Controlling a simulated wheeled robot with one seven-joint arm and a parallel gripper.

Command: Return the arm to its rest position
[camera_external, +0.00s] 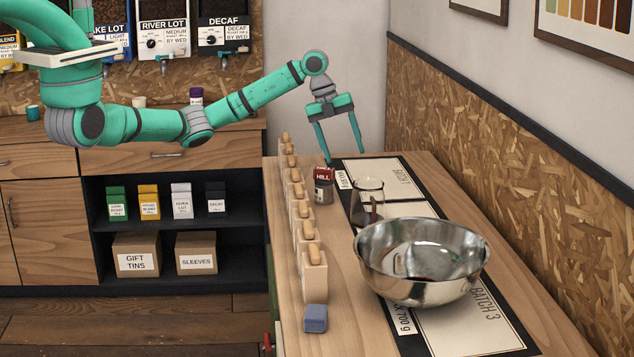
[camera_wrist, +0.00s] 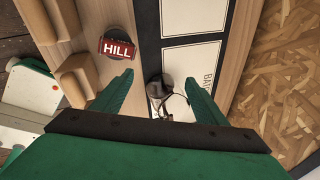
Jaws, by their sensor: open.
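My gripper (camera_external: 340,143) is at the end of my green arm, above the far part of the wooden counter (camera_external: 285,320). Its two fingers point down and are spread apart with nothing between them. The fingers also show in the wrist view (camera_wrist: 160,95). Below them is a glass vessel with a dark handle (camera_external: 369,198), standing on the dark mat. It shows between the fingertips in the wrist view (camera_wrist: 165,95). A tin labelled HILL (camera_external: 324,187) stands close to the left fingertip; I cannot tell if they touch.
A large steel bowl (camera_external: 422,262) stands on the mat (camera_external: 480,335) near the front. A row of wooden holders (camera_external: 313,275) lines the counter's left edge. A blue block (camera_external: 315,318) lies at its front end. An OSB-panelled wall (camera_external: 510,170) bounds the right side.

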